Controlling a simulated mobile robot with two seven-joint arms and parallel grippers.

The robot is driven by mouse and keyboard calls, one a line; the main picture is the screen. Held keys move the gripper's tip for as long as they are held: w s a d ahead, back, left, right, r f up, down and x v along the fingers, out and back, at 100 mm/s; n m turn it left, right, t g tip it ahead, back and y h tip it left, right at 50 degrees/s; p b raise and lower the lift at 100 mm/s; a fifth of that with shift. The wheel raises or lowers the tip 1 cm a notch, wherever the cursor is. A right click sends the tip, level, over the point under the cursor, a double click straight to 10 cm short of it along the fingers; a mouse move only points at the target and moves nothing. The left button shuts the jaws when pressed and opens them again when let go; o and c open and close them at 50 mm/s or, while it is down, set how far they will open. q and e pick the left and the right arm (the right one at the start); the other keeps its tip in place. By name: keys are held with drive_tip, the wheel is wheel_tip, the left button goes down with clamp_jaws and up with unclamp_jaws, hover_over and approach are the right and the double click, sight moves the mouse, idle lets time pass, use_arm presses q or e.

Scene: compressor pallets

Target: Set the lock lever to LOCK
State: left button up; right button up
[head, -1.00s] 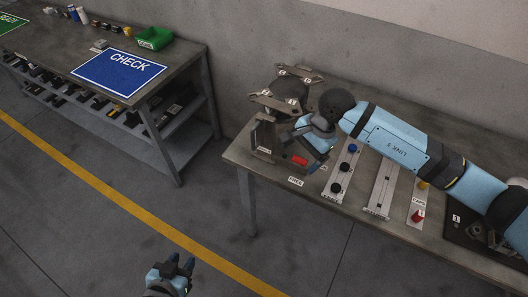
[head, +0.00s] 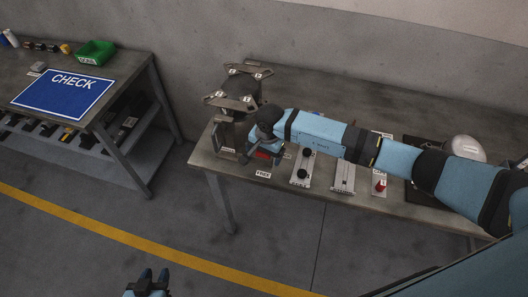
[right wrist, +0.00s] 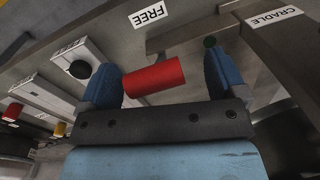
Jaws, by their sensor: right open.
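The lock lever's red handle (right wrist: 155,77) lies between the two blue fingers of my right gripper (right wrist: 163,80) in the right wrist view. The fingers are apart, with a gap to the handle clearest on the right side. In the head view the red handle (head: 264,155) is partly hidden under my right gripper (head: 258,146), low at the front of the metal fixture (head: 229,133). A FREE label (head: 263,174) is on the bench near the handle. I see no readable LOCK label. My left gripper (head: 154,274) is open and empty at the bottom edge, over the floor.
A CRADLE label (right wrist: 274,17) is on the fixture in the right wrist view. Rails with black knobs (head: 303,170) stand right of the handle, and a red cap (head: 380,186) further right. A bench with a blue CHECK mat (head: 62,94) is at left.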

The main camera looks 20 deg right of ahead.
drive_tip(key=shift+f, duration=0.6)
